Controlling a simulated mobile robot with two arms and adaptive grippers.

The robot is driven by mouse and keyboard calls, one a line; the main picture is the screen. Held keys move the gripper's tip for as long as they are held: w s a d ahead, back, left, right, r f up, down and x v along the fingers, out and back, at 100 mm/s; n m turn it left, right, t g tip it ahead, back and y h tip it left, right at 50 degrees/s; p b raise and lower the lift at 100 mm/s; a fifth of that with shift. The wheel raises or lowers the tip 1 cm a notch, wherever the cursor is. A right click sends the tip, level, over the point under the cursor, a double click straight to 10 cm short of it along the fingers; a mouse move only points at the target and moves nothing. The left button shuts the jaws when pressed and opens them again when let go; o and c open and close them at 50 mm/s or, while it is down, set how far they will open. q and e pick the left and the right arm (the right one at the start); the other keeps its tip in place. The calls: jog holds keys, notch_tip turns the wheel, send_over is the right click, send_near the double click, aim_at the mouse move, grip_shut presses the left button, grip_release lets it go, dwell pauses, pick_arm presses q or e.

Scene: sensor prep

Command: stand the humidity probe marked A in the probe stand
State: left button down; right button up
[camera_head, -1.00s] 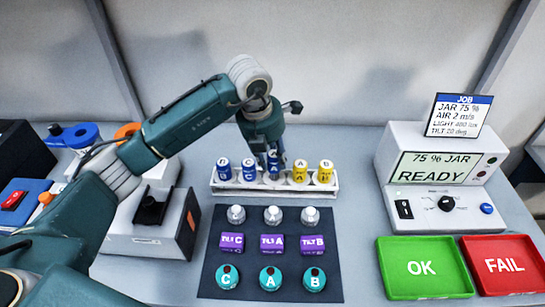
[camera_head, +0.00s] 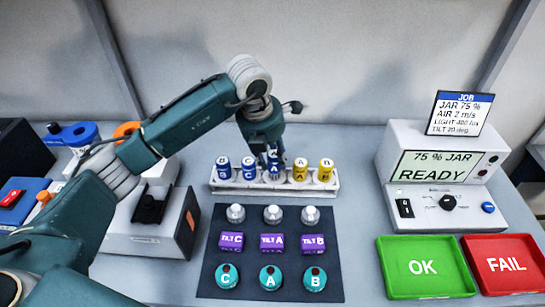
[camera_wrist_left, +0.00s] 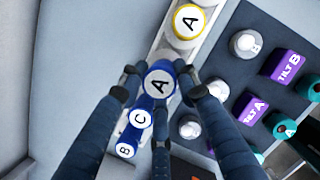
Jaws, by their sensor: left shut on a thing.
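My left gripper (camera_head: 274,168) is shut on a blue probe marked A (camera_wrist_left: 160,84), over the middle of a white rack (camera_head: 330,187). Its fingers hide most of the probe in the head view; whether its lower end is clear of the rack cannot be told. In the left wrist view, the fingers (camera_wrist_left: 160,82) flank its white lettered cap. Blue probes B (camera_head: 223,169) and C (camera_head: 249,169) stand upright to the left in the rack. Which fixture is the probe stand is not labelled. My right gripper is not in view.
Yellow probes A (camera_head: 300,170) and B (camera_head: 325,171) stand to the right in the rack. A dark mat (camera_head: 210,270) with knobs, purple TILT blocks and teal discs lies in front. A grey device with a black holder (camera_head: 150,209) stands left; green OK (camera_head: 425,293) and red FAIL trays right.

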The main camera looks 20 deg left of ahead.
pick_arm(q)
jog(key=shift+f+b, duration=0.6)
jog(key=shift+b, duration=0.15)
dwell(0.9)
jog(key=shift+f+b, duration=0.85)
jog(key=shift+b, duration=0.2)
dwell(1.2)
jog(key=c, duration=0.9)
grip_release()
jog(key=shift+s, duration=0.1)
jog(key=shift+c, duration=0.2)
jog(key=shift+r, duration=0.1)
jog(key=shift+r+p, duration=2.25)
jog(key=shift+r, duration=1.7)
